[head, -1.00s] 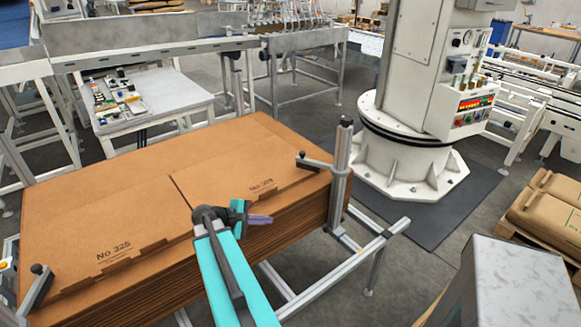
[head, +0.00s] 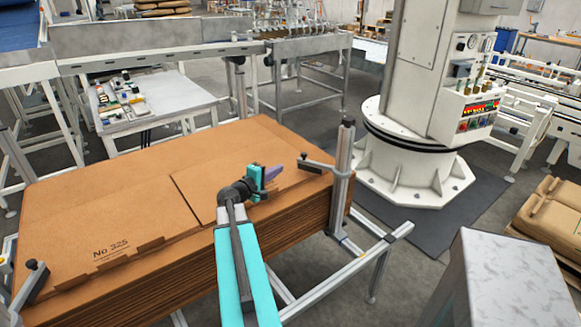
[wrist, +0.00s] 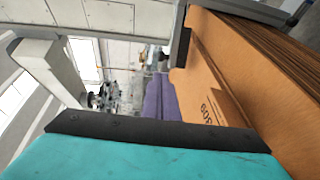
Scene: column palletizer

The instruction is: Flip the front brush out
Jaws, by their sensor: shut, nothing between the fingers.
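A dark brush arm with a round knob (head: 316,164) reaches left from a grey post (head: 343,160), over the right corner of a cardboard stack (head: 110,205). A similar dark arm (head: 35,280) stands at the stack's left end; I cannot tell from the pictures which is the front one. My gripper (head: 273,173), with purple fingers, is shut and empty above the stack, just left of the right brush arm and apart from it in the picture. The purple fingers (wrist: 160,100) also show in the wrist view, beside the printed cardboard (wrist: 215,85).
A metal frame rail (head: 350,255) runs in front of the stack on the right. A white machine column (head: 415,120) stands behind it. A grey block (head: 515,280) fills the lower right. A side table (head: 150,100) with small items stands at the back left.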

